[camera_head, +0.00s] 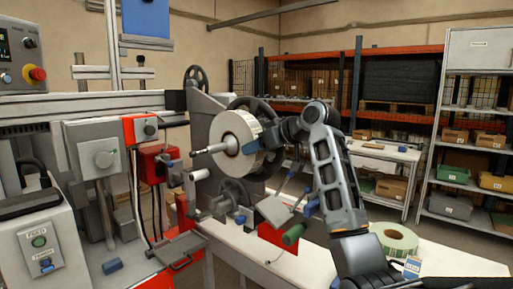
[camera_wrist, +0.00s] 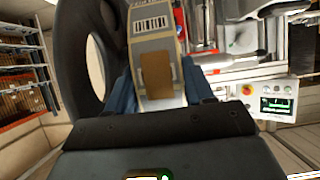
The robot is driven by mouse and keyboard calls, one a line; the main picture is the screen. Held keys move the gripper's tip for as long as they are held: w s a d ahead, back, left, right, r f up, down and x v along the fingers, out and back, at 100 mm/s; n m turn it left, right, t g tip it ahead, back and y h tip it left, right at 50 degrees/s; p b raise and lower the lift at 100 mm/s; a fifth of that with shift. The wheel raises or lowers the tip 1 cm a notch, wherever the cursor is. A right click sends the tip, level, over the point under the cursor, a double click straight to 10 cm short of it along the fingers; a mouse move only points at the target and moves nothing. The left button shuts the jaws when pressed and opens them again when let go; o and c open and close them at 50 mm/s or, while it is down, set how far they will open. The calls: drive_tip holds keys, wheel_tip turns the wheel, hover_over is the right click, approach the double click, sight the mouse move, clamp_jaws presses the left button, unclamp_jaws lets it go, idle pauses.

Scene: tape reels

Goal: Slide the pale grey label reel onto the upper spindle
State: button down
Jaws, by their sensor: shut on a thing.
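The pale label reel (camera_head: 232,134) stands upright around the upper spindle (camera_head: 211,150), whose grey tip sticks out through its core towards the left. A dark round flange (camera_head: 262,108) is behind the reel; I cannot tell whether they touch. My gripper (camera_head: 262,141) is shut on the reel's right rim. In the wrist view, my blue fingers (camera_wrist: 160,92) are either side of the reel's edge (camera_wrist: 153,45), which bears a barcode and a tan patch. The dark flange (camera_wrist: 82,60) is close beside it on the left.
A lower spindle (camera_head: 198,174) is below the reel. A greenish label reel (camera_head: 394,238) lies on the white table (camera_head: 450,262) beside a small blue-and-white box (camera_head: 412,267). A green-handled tool (camera_head: 293,235) is near the machine. Red and grey machine parts (camera_head: 130,150) crowd the left.

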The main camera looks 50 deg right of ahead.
drive_tip(key=shift+r, duration=0.15)
drive_tip(key=c, duration=0.6)
unclamp_jaws()
drive_tip(key=shift+o, duration=1.3)
drive_tip(key=shift+f, duration=0.3)
drive_tip(key=b+v, duration=0.1)
drive_tip(key=v, duration=0.7)
drive_tip(key=shift+b, duration=0.4)
drive_tip(key=shift+r, duration=0.1)
